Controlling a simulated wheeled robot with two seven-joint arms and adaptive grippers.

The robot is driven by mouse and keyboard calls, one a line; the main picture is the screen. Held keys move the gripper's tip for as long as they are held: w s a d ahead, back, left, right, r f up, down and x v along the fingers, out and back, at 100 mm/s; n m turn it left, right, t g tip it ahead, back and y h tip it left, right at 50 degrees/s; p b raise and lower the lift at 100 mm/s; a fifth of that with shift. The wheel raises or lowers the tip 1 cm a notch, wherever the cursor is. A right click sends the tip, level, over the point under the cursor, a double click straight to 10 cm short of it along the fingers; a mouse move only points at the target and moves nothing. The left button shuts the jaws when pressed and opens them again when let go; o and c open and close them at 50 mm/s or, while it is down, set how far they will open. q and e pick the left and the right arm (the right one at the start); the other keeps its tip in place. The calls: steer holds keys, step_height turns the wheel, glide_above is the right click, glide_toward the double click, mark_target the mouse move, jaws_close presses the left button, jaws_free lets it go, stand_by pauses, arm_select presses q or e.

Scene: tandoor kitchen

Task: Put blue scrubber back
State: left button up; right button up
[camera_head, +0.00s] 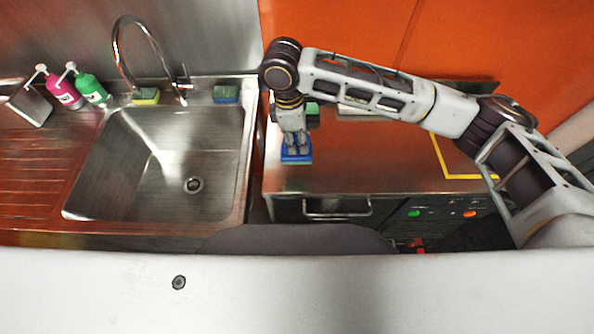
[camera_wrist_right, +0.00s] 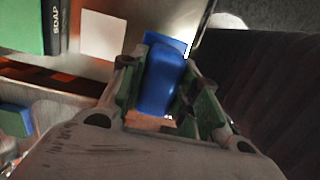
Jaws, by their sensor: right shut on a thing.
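The blue scrubber (camera_head: 297,155) is at the left end of the steel counter, to the right of the sink. My right gripper (camera_head: 297,142) is above it, pointing down, and is shut on it. In the right wrist view the blue scrubber (camera_wrist_right: 162,82) sits between the two fingers of my right gripper (camera_wrist_right: 155,98). I cannot tell whether the scrubber touches the counter. My left gripper is not in view.
A steel sink (camera_head: 103,140) is at left. A blue-and-green sponge (camera_head: 226,94) and a yellow-and-green sponge (camera_head: 146,97) lie on its back rim. Pink (camera_head: 64,90) and green (camera_head: 91,89) bottles stand at back left. The steel counter (camera_head: 375,165) is clear in front.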

steer(key=shift+f+p, duration=0.35)
steer(key=shift+f, duration=2.75)
steer(key=shift+f, duration=0.1)
steer(key=shift+f, duration=1.8)
steer(key=o, duration=0.9)
steer(key=shift+a+r+b, duration=0.1)
steer(key=shift+a+r, duration=0.15)
steer(key=shift+r, duration=1.75)
steer(key=shift+a+r+b, duration=0.1)
steer(key=shift+a+r, duration=0.15)
steer(key=shift+r, duration=1.75)
steer(key=shift+a+r+b, duration=0.1)
steer(key=shift+a+r, duration=0.15)
steer(key=shift+r, duration=1.75)
